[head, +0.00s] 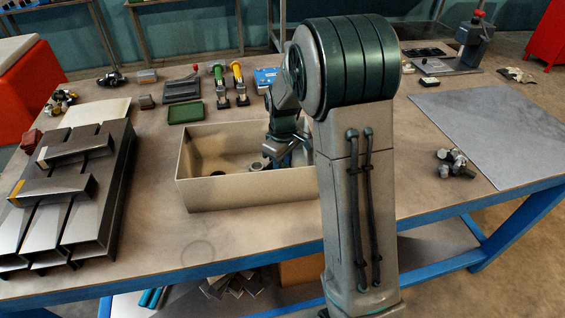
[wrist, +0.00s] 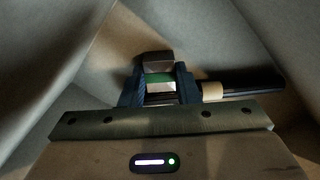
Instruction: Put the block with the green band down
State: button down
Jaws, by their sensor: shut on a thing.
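The block with the green band (wrist: 158,79) shows in the wrist view between the two dark fingers of my gripper (wrist: 160,85). It has grey metal ends and a green stripe across it. My gripper is shut on it. In the head view my gripper (head: 284,152) reaches down inside the open tan bin (head: 245,194), at its right side. The block cannot be made out there, and my arm hides the bin's right end. I cannot tell whether the block touches the bin floor.
A dark rod with a tan collar (wrist: 240,86) lies close right of the fingers. Bin walls rise around my gripper. Small round parts (head: 256,167) lie in the bin. A green tray (head: 186,112) stands behind it; metal channels (head: 75,190) lie left.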

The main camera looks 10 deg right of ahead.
jog(key=shift+f, duration=0.1)
jog(key=c, duration=1.1)
grip_release()
notch_tip(320, 180, up, 11)
jog(key=s+r+m+t, duration=0.1)
jog(key=s+m+t, duration=0.2)
jog(key=s, duration=2)
jog(key=m+b, duration=0.1)
jog(key=m, duration=0.3)
jog(key=shift+s+r+m, duration=0.35)
jog(key=shift+r+m, duration=0.05)
